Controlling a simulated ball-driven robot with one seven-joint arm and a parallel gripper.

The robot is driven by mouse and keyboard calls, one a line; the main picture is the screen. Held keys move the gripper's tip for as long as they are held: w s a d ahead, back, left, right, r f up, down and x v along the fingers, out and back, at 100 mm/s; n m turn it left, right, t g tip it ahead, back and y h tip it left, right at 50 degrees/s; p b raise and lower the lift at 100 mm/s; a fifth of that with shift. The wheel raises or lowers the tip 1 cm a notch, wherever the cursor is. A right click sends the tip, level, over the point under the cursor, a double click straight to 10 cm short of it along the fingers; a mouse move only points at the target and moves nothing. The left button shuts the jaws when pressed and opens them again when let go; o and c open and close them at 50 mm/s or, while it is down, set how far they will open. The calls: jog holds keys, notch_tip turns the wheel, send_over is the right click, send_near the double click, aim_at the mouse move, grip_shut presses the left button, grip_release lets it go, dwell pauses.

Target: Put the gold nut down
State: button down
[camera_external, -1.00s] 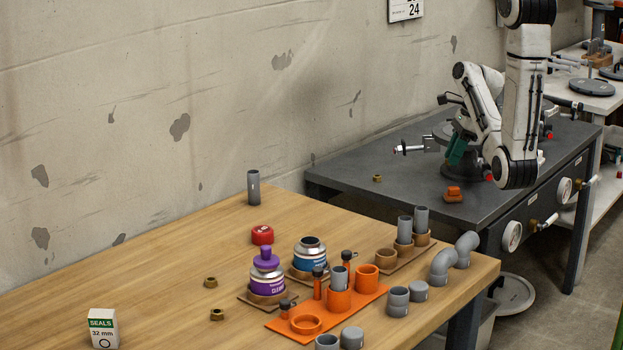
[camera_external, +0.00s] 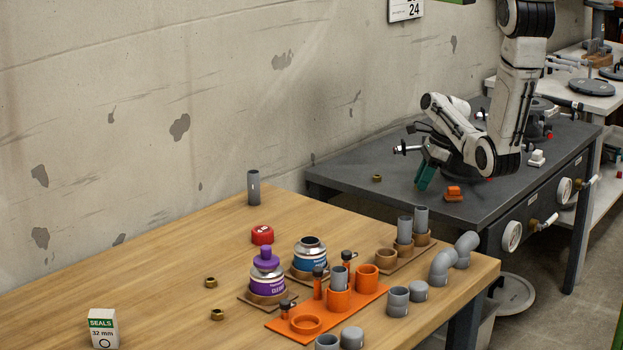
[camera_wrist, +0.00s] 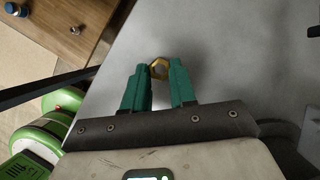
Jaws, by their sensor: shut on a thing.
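My gripper (camera_external: 424,187) has green fingers pointing down, low over the dark grey bench (camera_external: 340,180). In the wrist view my gripper (camera_wrist: 160,75) is shut on the gold nut (camera_wrist: 158,69), which sits between the fingertips. In the external view the fingers hide the held nut. I cannot tell whether it touches the bench top. Another brass-coloured nut (camera_external: 377,178) lies on the grey bench, left of the gripper.
An orange block (camera_external: 453,195) stands right of the gripper, near the bench's front edge. A metal fitting (camera_external: 405,149) sticks out behind the gripper. The wooden table (camera_external: 150,275) holds pipes, cans and nuts.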

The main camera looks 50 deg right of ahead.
jog(key=shift+f, duration=0.45)
jog(key=c, duration=0.9)
grip_release()
jog(key=shift+f, duration=0.15)
jog(key=v, duration=1.2)
jog(key=s+a+f+n+g+h, duration=0.1)
jog(key=s+a+f+n, duration=0.15)
jog(key=a+n, duration=0.45)
jog(key=s+a+f+n+g, duration=0.1)
jog(key=s+a+f+n, duration=0.1)
jog(key=s+a+n, duration=0.35)
jog(key=s+a+r+n+h, duration=0.1)
jog(key=s+a+n, duration=0.5)
jog(key=n, duration=0.8)
jog(key=shift+s+a+h+p, duration=0.35)
jog(key=shift+s+h, duration=0.35)
jog(key=shift+s, duration=0.2)
